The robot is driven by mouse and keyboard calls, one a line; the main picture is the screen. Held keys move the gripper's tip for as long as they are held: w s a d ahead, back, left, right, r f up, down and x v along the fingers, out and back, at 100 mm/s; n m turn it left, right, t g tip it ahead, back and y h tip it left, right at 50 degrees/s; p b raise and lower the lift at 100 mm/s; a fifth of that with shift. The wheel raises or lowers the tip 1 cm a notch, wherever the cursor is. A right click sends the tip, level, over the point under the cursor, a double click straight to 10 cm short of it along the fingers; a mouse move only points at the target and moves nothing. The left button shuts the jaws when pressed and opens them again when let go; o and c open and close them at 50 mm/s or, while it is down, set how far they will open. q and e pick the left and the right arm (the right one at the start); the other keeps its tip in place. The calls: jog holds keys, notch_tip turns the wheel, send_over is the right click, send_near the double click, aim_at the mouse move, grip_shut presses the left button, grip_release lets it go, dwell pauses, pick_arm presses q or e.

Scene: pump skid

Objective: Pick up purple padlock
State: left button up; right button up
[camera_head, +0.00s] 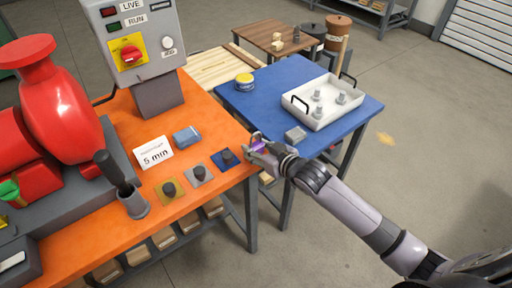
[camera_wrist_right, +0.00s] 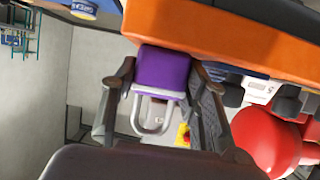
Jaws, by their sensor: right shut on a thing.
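The purple padlock (camera_wrist_right: 163,68) sits between the two fingers of my right gripper (camera_wrist_right: 160,95) in the right wrist view. Its purple body is toward the fingertips and its silver shackle points back toward the palm. In the head view my right gripper (camera_head: 262,149) is shut on the padlock, and only a small purple patch of it (camera_head: 259,147) shows. The gripper is by the right edge of the orange table (camera_head: 222,122), near the gap to the blue table. My left gripper does not show.
The blue table (camera_head: 262,104) holds a white tray (camera_head: 325,122) with several grey pieces, a yellow-lidded tin (camera_head: 244,82) and a grey block (camera_head: 296,134). The orange table bears a red pump (camera_head: 60,110), a control box (camera_head: 138,42), a sign (camera_head: 153,153) and three square plates with dark knobs.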

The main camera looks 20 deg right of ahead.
aim_at(257, 145)
jog(key=shift+r, duration=0.1)
notch_tip(257, 145, up, 20)
jog(key=shift+p, duration=0.35)
dwell(0.7)
